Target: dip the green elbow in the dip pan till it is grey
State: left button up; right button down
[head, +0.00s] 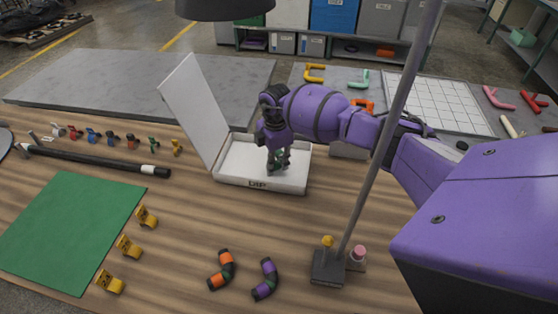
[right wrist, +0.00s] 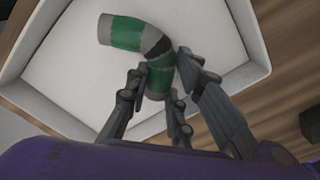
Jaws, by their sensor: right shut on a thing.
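The green elbow (right wrist: 130,34) is inside the white dip pan (head: 232,178), over or on its floor; I cannot tell whether it touches. In the right wrist view it has green bands, a dark grey bend and grey ends. My right gripper (head: 275,163) reaches down into the pan, and its fingers (right wrist: 160,92) are shut around one leg of the elbow. The other leg points to the upper left of the right wrist view. In the head view the fingers hide most of the elbow. The pan's lid (head: 190,112) stands open at its left. My left gripper is not in view.
A grey pole on a dark base (head: 329,267) stands at right. A black rod (head: 95,160), a green mat (head: 70,230) and yellow clips (head: 128,246) are at left.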

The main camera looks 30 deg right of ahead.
aim_at(275, 163)
notch_tip(275, 163, up, 11)
dwell(1.2)
dwell(0.3)
